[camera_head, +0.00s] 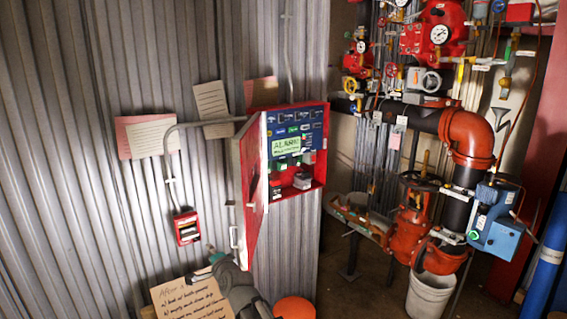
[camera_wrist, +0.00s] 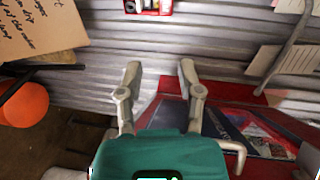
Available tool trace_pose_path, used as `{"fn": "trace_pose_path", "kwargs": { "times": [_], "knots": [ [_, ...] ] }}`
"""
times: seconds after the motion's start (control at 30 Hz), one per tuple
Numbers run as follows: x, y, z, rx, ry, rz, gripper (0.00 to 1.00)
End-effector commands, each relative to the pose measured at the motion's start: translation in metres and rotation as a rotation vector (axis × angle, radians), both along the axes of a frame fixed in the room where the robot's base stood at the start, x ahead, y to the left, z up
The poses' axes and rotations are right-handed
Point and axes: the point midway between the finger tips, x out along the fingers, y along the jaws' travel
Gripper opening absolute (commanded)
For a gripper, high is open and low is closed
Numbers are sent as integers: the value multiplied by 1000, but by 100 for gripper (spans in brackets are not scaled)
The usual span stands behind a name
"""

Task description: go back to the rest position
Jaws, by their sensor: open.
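My gripper (camera_wrist: 160,78) is open and empty in the wrist view, its two grey fingers apart in front of the corrugated wall. In the head view, my arm is at the bottom centre, with the gripper end by the lower edge of the red cabinet door (camera_head: 253,195). The red alarm cabinet (camera_head: 325,152) hangs on the wall with its door swung open, showing a lit green display (camera_head: 286,146). In the wrist view, the red cabinet (camera_wrist: 262,135) is close on the right of the gripper; I cannot tell whether they touch.
A small red call box (camera_head: 187,228) is on the wall left of the door. A cardboard sign (camera_head: 190,298) and an orange round object (camera_head: 294,308) are low in front. Red valves and pipes (camera_head: 468,135) and a white bucket (camera_head: 430,293) stand at right.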

Motion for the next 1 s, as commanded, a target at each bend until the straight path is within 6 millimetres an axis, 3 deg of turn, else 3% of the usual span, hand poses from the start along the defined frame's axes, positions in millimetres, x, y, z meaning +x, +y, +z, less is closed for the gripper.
{"fn": "trace_pose_path", "kwargs": {
  "times": [0.1,0.27,0.5,0.73,1.0],
  "knots": [
    [-15,-24,-31,-169,61,45,47],
    [-33,-63,-67,-396,151,99,47],
    [-60,-149,-103,-738,299,194,47],
    [-93,-239,-115,-1004,441,339,47],
    [-145,-331,-113,-1192,603,567,47]
  ]
}}
